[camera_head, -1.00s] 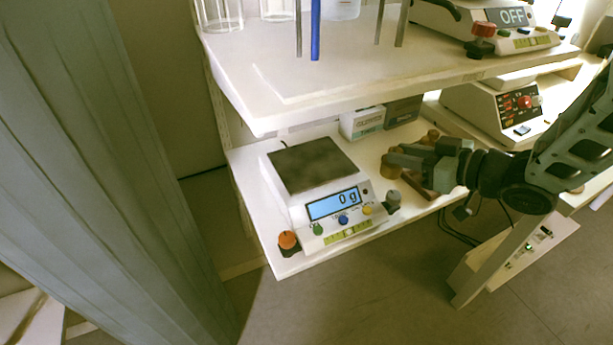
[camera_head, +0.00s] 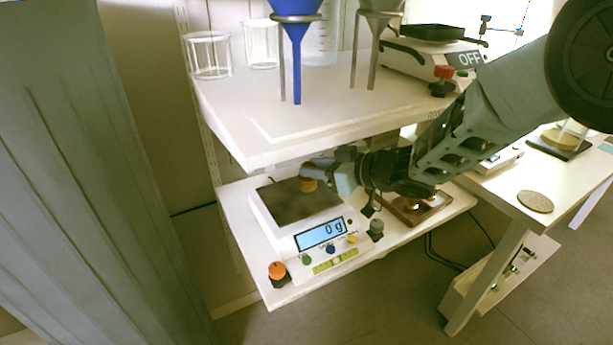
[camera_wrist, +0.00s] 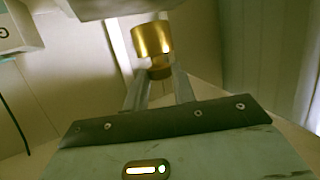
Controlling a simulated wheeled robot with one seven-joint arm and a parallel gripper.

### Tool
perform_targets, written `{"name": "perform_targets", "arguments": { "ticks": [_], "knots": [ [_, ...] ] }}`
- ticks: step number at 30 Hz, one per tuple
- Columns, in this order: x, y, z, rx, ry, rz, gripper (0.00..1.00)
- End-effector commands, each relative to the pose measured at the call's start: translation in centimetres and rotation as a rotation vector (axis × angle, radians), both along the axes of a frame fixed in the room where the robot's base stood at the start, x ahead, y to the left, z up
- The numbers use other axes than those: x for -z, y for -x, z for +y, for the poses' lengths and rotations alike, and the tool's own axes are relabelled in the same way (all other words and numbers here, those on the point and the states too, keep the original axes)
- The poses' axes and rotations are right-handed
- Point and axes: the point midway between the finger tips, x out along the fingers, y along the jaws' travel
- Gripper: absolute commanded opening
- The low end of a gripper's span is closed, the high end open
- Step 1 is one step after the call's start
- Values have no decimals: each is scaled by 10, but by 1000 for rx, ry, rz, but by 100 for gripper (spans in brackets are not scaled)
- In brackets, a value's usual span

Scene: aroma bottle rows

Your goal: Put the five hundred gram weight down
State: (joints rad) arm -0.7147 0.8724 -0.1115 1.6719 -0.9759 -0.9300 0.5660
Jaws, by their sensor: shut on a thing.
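My gripper (camera_head: 318,170) is shut on a brass weight (camera_head: 308,184), which I take for the five hundred gram weight. It is over the back right part of the dark pan (camera_head: 290,203) of the scale (camera_head: 275,228). The scale's blue display reads 0 g. In the wrist view the brass weight (camera_wrist: 152,40) is a wide cylinder with a narrower neck, held between the two fingertips (camera_wrist: 160,75). Whether its base touches the pan cannot be told.
A white upper shelf (camera_head: 250,140) hangs above the scale, close over my gripper. It carries glass beakers (camera_head: 208,55) and a blue funnel (camera_head: 295,40). A wooden weight box (camera_head: 420,208) is right of the scale. An orange-topped foot (camera_head: 277,270) is at the scale's front left.

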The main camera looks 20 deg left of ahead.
Motion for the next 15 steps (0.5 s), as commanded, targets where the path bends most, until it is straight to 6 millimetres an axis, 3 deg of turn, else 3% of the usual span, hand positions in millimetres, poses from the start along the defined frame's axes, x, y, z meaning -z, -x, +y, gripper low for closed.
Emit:
{"name": "perform_targets", "arguments": {
  "ticks": [10,15],
  "knots": [
    [-1,-5,28,-1,-3,-1,0],
    [28,-5,26,0,0,0,0]
  ]
}}
